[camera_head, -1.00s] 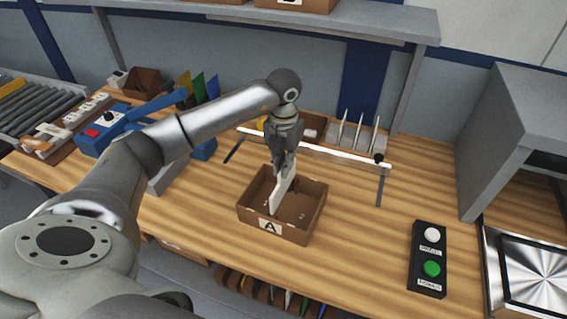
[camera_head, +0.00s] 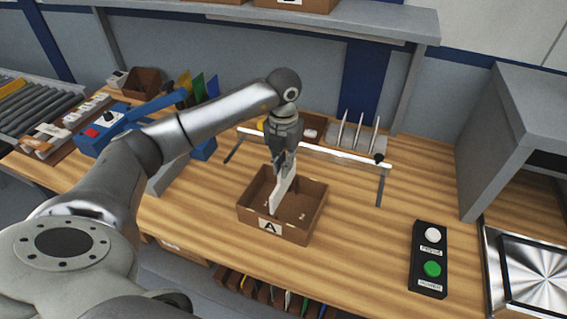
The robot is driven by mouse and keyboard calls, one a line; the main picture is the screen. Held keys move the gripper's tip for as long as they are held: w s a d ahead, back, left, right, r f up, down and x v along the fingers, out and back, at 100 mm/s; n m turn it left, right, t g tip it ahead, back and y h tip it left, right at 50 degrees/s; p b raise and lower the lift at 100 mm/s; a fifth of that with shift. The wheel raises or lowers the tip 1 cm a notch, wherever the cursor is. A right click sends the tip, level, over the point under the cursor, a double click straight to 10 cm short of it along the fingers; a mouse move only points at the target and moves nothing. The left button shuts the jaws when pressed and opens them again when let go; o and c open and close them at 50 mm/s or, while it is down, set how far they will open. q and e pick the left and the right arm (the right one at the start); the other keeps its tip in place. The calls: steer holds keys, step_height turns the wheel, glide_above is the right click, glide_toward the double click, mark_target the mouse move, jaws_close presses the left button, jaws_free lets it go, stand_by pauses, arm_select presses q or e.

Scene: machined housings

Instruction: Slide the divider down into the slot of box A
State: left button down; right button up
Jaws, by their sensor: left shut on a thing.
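Box A (camera_head: 292,234) is an open brown box with a white "A" label on its front wall, standing on the wooden bench. My left gripper (camera_head: 283,172) points down over the box and is shut on the white divider (camera_head: 280,195). The divider is upright, seen nearly edge-on, with its lower part inside the outline of the box. I cannot tell whether its lower edge sits in the slot. The gripper hides the divider's upper end. My right gripper is not in view.
A low rail (camera_head: 340,158) on legs runs behind the box. A rack with several white plates (camera_head: 358,136) stands behind it. A black button panel (camera_head: 430,258) is at the right, near a grey cabinet (camera_head: 520,120). The bench between box and panel is clear.

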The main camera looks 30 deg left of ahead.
mark_target(284, 184)
arm_select(q)
steer(key=shift+f+b, duration=3.05)
steer(key=shift+f, duration=1)
steer(key=c, duration=2)
jaws_free()
steer(key=o, duration=0.5)
step_height(284, 184, up, 12)
